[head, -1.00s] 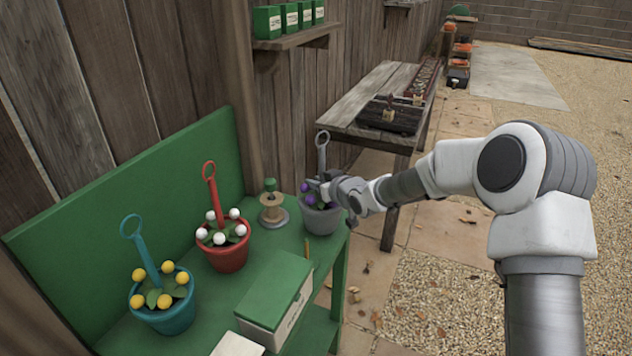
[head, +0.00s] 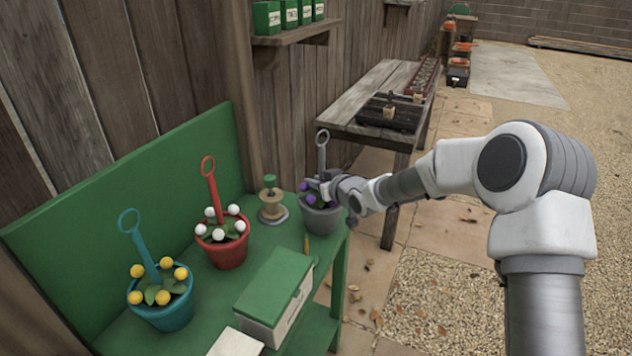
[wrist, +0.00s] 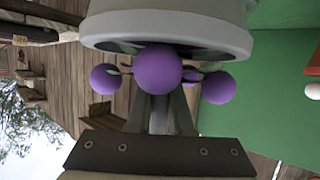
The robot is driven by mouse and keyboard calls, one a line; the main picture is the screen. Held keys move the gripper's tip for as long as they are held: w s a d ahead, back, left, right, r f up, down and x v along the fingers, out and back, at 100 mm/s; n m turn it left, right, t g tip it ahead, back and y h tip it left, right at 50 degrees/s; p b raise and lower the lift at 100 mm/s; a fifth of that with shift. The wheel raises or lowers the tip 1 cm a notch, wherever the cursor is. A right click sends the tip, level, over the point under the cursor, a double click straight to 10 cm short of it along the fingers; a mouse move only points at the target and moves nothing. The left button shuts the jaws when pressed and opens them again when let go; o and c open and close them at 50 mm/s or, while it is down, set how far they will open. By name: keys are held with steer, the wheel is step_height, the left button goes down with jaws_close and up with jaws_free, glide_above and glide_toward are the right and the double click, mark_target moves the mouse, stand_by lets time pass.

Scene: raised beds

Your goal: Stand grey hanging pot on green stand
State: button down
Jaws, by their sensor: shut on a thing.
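The grey hanging pot (head: 321,220) with purple flowers stands upright at the far right end of the green bench top (head: 212,286). I cannot tell whether its base touches the bench. Its tall grey handle (head: 322,152) ends in a ring. My gripper (head: 324,186) reaches in from the right, just above the rim, and is shut on the handle; the fingertips are partly hidden by flowers. The wrist view shows the pot's rim (wrist: 165,40) and the handle (wrist: 160,115) near the jaws. A small green round top (head: 459,9) shows far back; I cannot tell if it is the green stand.
A red pot (head: 225,252) with white flowers and a blue pot (head: 165,316) with yellow flowers stand on the bench. A twine spool (head: 271,208) is left of the grey pot; a green-lidded box (head: 275,290) is in front. A wooden table (head: 372,92) stands behind. Paving lies right.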

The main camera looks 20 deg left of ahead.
steer(key=shift+f, duration=0.15)
steer(key=c, duration=0.7)
jaws_free()
steer(key=shift+c, duration=0.2)
steer(key=shift+f, duration=0.15)
steer(key=s+d+r+m+h+p, duration=0.25)
steer(key=s+d+r, duration=0.4)
steer(key=d, duration=0.45)
steer(key=s+d+r+m+h+p, duration=0.15)
steer(key=s+d+r+h, duration=0.4)
steer(key=d, duration=0.65)
steer(key=s+d+r+m+h+p, duration=0.1)
steer(key=s+d+r+h+p, duration=0.15)
steer(key=s+d+r, duration=0.7)
steer(key=s+d+r+m+g+p, duration=0.1)
steer(key=s+d+m, duration=0.1)
steer(key=s, duration=0.6)
steer(key=s+d+r+m+g+p, duration=0.1)
steer(key=s+d, duration=0.3)
steer(key=s, duration=0.4)
steer(key=shift+s+d+r+m+g+p, duration=0.25)
steer(key=shift+d+r+m+g+p, duration=0.15)
steer(key=shift+m+g+p, duration=0.4)
